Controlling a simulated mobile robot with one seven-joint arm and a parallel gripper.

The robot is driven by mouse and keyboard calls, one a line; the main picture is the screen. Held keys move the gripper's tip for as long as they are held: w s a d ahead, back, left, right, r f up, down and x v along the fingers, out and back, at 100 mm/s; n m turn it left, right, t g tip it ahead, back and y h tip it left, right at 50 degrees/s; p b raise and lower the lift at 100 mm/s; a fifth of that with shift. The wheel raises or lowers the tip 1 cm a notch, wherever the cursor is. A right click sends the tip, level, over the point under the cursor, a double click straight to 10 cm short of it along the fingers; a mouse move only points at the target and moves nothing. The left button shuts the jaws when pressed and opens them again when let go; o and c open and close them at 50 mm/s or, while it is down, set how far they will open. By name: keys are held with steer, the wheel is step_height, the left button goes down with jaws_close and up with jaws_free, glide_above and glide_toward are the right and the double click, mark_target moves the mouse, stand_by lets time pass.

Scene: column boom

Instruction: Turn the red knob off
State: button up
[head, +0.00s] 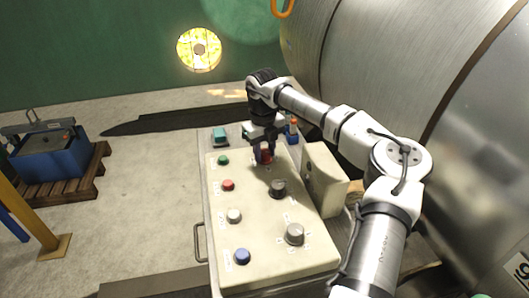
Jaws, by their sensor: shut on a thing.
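The red knob (266,155) stands near the far end of the cream control panel (262,235), right of centre. My gripper (263,157) reaches down onto it from above, its fingers around the knob, shut on it. The fingers hide part of the knob, and I cannot read which way it is turned. The grey knob (278,187) and a paler grey knob (295,234) sit nearer on the same panel.
Green (223,160), red (228,185), white (234,216) and blue (242,256) buttons line the panel's left side. A cream box (325,178) stands close on the right, below my arm. A large metal tank (400,60) fills the right.

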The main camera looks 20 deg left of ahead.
mark_target(264, 153)
steer(key=n, duration=0.3)
steer(key=shift+n, duration=0.3)
steer(key=shift+r+n, duration=0.1)
steer(key=shift+n, duration=1.7)
steer(key=o, duration=1)
steer(key=shift+c, duration=0.2)
step_height(264, 153, up, 14)
steer(key=b, duration=0.2)
steer(key=shift+s+b, duration=0.25)
steer(key=shift+b, duration=0.1)
